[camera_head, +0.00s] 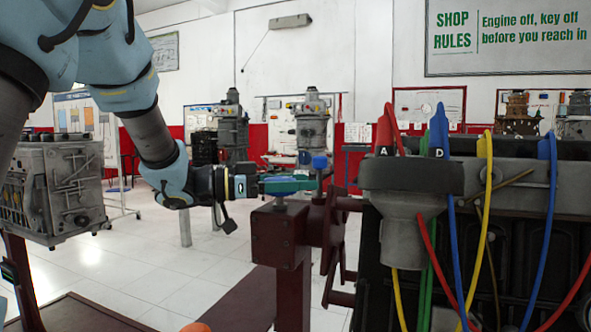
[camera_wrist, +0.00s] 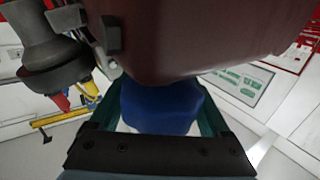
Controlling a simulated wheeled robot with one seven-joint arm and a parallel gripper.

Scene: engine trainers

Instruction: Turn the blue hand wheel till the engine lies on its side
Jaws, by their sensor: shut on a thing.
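The blue hand wheel (camera_head: 320,162) shows as a small blue piece above the dark red stand gearbox (camera_head: 275,238). My gripper (camera_head: 308,183) reaches it from the left, its green fingers level. In the wrist view my gripper (camera_wrist: 160,112) has a finger on each side of the blue wheel part (camera_wrist: 160,98) and is shut on it. The engine (camera_head: 470,240) hangs on the stand at right, cut by the picture edge. It looks upright, with its cable-topped distributor (camera_head: 408,205) facing me.
Red, blue, yellow and green cables (camera_head: 455,255) loop down close right of the gearbox. A dark red stand part (camera_wrist: 195,35) fills the top of the wrist view, near the fingers. Another grey engine (camera_head: 60,190) stands at left. Floor (camera_head: 190,275) between is open.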

